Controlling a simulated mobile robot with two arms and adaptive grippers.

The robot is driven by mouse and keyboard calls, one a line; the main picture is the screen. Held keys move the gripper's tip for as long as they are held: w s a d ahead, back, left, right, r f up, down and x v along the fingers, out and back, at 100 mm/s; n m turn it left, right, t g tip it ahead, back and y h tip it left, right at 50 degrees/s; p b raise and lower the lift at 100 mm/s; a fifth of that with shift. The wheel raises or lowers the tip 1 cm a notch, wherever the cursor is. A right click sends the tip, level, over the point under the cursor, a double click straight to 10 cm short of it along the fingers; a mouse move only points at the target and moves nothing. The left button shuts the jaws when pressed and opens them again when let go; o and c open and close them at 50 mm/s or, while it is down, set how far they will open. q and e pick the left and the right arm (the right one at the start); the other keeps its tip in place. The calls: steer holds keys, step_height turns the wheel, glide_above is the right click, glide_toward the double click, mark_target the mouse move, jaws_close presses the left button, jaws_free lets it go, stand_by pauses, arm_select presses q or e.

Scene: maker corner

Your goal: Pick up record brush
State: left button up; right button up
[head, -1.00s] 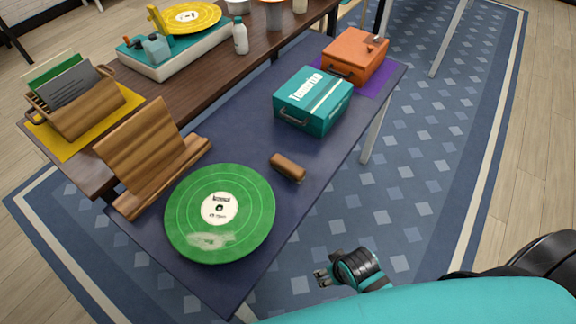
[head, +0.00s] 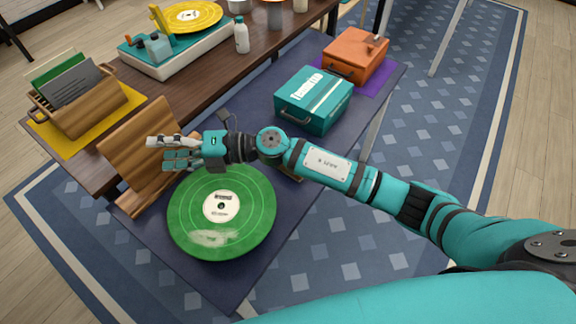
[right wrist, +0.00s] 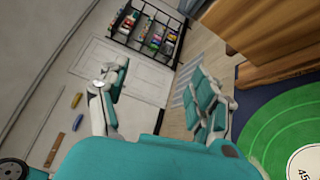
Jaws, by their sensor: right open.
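The record brush is a small brown wooden block on the dark blue table (head: 215,285). In the head view my right forearm now covers nearly all of it; only a thin brown sliver (head: 293,178) shows below the arm. My right gripper (head: 160,151) is open and empty, past the brush to its left, above the green record and in front of the wooden stand. In the right wrist view its two fingers (right wrist: 160,95) are spread with nothing between them, and the brush does not show. My left gripper is not in view.
The green record (head: 245,235) lies near the table's front end. The wooden stand (head: 128,145) is close to my right fingers. A teal case (head: 325,108) and an orange case (head: 352,60) stand farther back. A wooden crate (head: 85,118) and a turntable (head: 170,62) are on the brown table.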

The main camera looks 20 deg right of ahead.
steer(key=w+d+f+n+g+h, duration=0.3)
steer(key=d+f+n+g+h, duration=0.2)
steer(key=d+f+n+h, duration=0.5)
steer(key=w+d+m+h, duration=0.15)
steer(key=d+h, duration=0.25)
steer(key=d, duration=0.5)
steer(key=w+d+m+h, duration=0.1)
steer(key=w+d+h, duration=0.15)
steer(key=d, duration=0.65)
steer(key=shift+n+h, duration=0.25)
steer(key=shift+h, duration=0.1)
steer(key=f+b, duration=0.2)
steer(key=f, duration=0.1)
steer(key=f+b, duration=0.3)
steer(key=f, duration=0.1)
steer(key=f+b, duration=0.2)
steer(key=f, duration=0.1)
steer(key=shift+s+a+f, duration=0.15)
steer(key=shift+a+f, duration=0.1)
steer(key=shift+f, duration=0.1)
steer(key=f+b, duration=0.2)
steer(key=f, duration=0.1)
steer(key=f+b, duration=0.2)
steer(key=shift+w+d, duration=0.2)
steer(key=shift+w, duration=0.05)
steer(key=shift+r, duration=0.1)
